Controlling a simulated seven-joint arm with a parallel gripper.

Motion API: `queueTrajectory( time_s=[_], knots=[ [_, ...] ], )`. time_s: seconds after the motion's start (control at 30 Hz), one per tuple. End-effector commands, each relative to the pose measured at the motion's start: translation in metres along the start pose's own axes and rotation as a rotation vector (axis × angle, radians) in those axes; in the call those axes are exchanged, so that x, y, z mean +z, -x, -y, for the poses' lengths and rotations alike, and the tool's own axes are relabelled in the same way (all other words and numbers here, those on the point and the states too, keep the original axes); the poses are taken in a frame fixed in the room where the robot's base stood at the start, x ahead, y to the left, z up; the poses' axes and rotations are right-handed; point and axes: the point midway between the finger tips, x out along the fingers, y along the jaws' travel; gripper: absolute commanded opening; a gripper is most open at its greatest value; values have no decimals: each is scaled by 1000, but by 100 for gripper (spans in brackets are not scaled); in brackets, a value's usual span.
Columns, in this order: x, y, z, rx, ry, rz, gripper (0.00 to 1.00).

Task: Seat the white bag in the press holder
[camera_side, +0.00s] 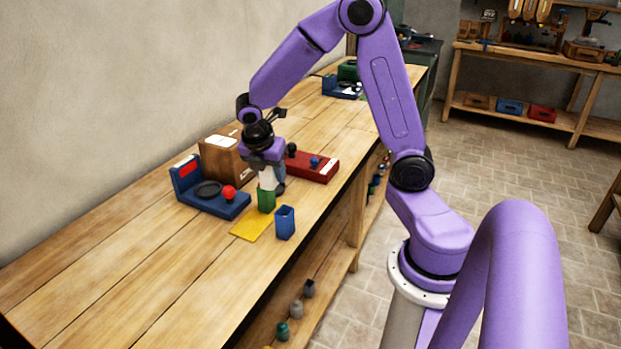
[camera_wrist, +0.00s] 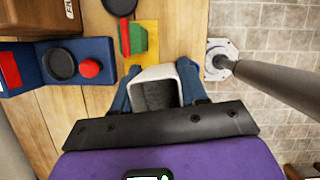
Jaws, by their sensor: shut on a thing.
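My gripper (camera_side: 268,185) points down over the bench and is shut on the white bag (camera_side: 266,180). In the wrist view the bag (camera_wrist: 155,72) sits between the two blue-grey fingers, its open top showing a dark inside. In the side view the bag's lower end meets the top of a small green block-like thing (camera_side: 266,202); I cannot tell whether they touch. A blue open-topped holder (camera_side: 285,223) stands upright just right of the green thing. A yellow mat (camera_side: 250,228) lies beside them. Which of these is the press holder is not clear.
A blue device (camera_side: 210,200) with a black pan and red knob (camera_side: 229,192) stands left of the gripper. A cardboard box (camera_side: 222,158) stands behind. A red base (camera_side: 318,168) with knobs lies to the right. The bench's near left is clear.

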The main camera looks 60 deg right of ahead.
Motion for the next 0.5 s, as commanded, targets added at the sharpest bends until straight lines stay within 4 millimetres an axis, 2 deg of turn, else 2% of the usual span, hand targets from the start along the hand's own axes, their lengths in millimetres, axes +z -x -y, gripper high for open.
queueTrajectory(
  time_s=[0.03,0.2,0.5],
  knots=[
    [0,-2,-20,5,13,-1,10],
    [4,-8,-80,28,68,-2,10],
    [17,-27,-172,67,165,8,10]
  ],
)
